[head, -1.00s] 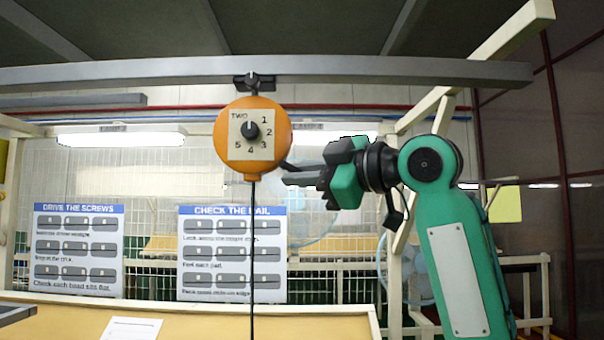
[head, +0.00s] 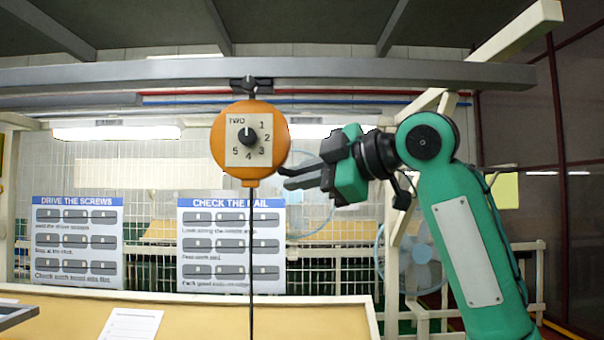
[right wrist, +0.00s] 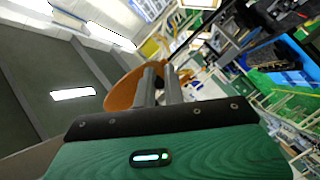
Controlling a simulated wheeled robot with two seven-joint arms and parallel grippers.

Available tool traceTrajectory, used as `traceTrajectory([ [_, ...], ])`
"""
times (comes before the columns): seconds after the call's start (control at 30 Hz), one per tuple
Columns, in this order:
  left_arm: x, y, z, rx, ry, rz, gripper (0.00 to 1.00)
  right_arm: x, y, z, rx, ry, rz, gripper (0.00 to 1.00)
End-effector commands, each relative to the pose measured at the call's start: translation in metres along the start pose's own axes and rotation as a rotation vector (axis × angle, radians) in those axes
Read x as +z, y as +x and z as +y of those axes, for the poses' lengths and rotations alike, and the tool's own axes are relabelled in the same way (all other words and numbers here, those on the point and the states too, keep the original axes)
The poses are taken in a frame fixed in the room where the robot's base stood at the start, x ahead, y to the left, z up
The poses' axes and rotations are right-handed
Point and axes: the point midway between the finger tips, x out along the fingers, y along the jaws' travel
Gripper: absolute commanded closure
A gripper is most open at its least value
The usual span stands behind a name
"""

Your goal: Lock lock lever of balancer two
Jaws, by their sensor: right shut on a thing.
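Balancer two (head: 250,172) is a round orange housing hanging from the overhead rail. Its pale dial plate reads TWO, and the black knob (head: 247,136) points up, towards the TWO mark. My left gripper is not in view.
The grey rail (head: 400,72) runs across above the balancer. A thin dark cable (head: 252,250) hangs below it. Two instruction boards (head: 77,240) (head: 231,245) stand behind a tan bench (head: 200,312) with a white sheet (head: 131,324). A fan (head: 420,255) stands behind my right arm.

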Motion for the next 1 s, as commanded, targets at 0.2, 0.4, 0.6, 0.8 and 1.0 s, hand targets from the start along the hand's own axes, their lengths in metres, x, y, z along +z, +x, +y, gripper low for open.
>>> traceTrajectory([
  [0.2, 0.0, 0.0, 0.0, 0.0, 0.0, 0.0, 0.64, 0.0, 0.0, 0.0, 0.0, 0.0, 0.0, 0.68],
  [0.4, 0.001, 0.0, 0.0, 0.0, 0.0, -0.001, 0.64, 0.0, 0.0, 0.0, 0.0, 0.0, 0.0, 0.68],
  [0.6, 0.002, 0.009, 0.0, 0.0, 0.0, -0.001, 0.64, 0.002, -0.018, -0.001, 0.003, -0.001, 0.0, 0.68],
  [0.8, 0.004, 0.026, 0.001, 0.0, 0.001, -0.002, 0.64, 0.003, -0.061, -0.003, 0.005, -0.001, -0.001, 0.68],
  [1.0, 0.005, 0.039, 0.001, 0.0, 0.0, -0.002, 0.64, 0.002, -0.105, -0.002, 0.004, 0.0, -0.001, 0.68],
])
